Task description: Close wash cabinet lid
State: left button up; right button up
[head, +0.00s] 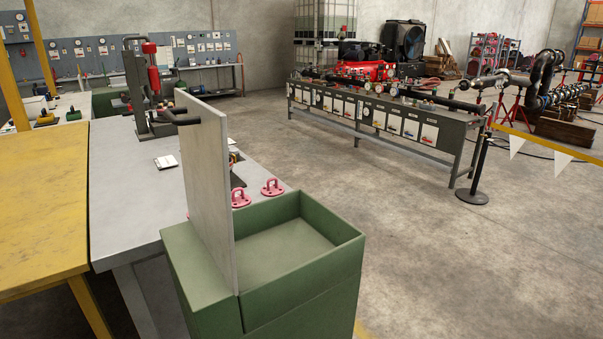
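The wash cabinet (303,284) is a green box in the lower middle of the head view, with an open, empty-looking basin on top. Its lid (208,178) is a flat light-grey panel standing upright along the left side of the basin. Neither of my grippers shows in the head view.
A grey workbench (130,200) with a press (147,90) and red lifting eyes (271,187) stands behind and left of the cabinet. A yellow table (45,205) is at far left. Open concrete floor (440,260) lies to the right, with a black barrier post (479,170).

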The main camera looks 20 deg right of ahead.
aim_at(202, 134)
jog(key=z, duration=0.2)
jog(key=i, duration=1)
jog(key=k, duration=1.3)
jog(key=z, duration=0.15)
jog(key=i, duration=0.8)
jog(key=z, duration=0.4)
